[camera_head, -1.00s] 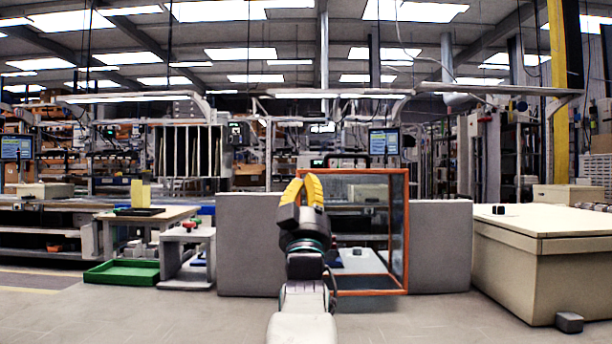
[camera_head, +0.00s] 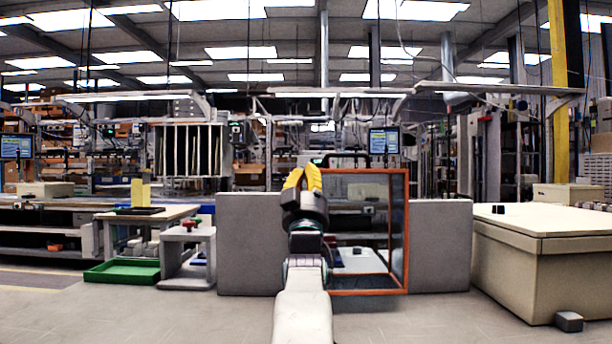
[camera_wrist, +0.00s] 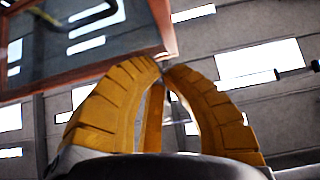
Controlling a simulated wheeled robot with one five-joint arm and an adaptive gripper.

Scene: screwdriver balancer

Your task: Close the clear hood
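The clear hood (camera_head: 399,235) has an orange frame and see-through panes. It stands between two grey panels in the head view, with a dark handle (camera_head: 365,156) at its top. Its angle is hard to tell. My gripper (camera_head: 303,170), with yellow fingers, is raised in front of the hood's left edge and hides part of it. In the wrist view, the hood's orange frame (camera_wrist: 95,72) is at upper left, close to the fingertips. The fingertips (camera_wrist: 164,66) are together with nothing seen between them. Contact with the frame cannot be told.
Grey panels (camera_head: 248,245) (camera_head: 440,245) stand left and right of the hood. A beige cabinet (camera_head: 545,262) is on the right, with a small dark block (camera_head: 569,321) on the floor. A green tray (camera_head: 122,271) lies at left. The floor in front is clear.

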